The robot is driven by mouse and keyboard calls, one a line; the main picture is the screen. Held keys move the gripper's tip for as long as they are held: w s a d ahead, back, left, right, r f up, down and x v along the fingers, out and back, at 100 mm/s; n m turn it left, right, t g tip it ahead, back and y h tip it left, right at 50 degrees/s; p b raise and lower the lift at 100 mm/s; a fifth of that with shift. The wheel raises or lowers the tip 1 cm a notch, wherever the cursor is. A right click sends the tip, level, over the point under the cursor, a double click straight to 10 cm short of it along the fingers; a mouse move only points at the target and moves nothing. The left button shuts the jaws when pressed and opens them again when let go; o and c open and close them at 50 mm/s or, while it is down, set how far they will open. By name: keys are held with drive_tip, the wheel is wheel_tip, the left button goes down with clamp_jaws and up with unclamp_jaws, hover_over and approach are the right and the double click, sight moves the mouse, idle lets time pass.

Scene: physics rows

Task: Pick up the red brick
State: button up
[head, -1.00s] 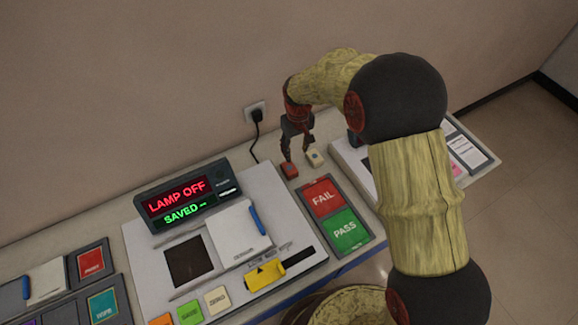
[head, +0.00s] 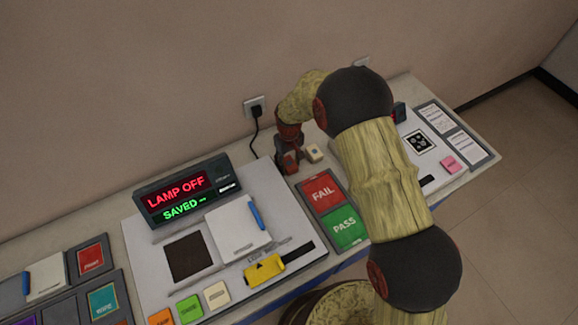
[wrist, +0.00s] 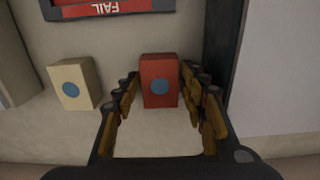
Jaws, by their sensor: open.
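The red brick (wrist: 159,72) has a blue dot on its face and stands on the table in the wrist view. My gripper (wrist: 160,92) is open, with one finger on each side of the brick. Small gaps show between the fingers and the brick's sides. In the head view, my gripper (head: 288,163) is low at the table near the wall, and it hides most or all of the red brick there.
A cream brick (wrist: 73,84) with a blue dot stands left of my gripper in the wrist view. The FAIL/PASS tray (head: 333,214) lies close by. A dark-edged panel (wrist: 223,55) rises on the right. A wall socket (head: 255,107) with a cable is behind.

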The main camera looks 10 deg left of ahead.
drive_tip(key=c, duration=0.3)
drive_tip(key=c, duration=0.7)
drive_tip(key=shift+c, duration=0.2)
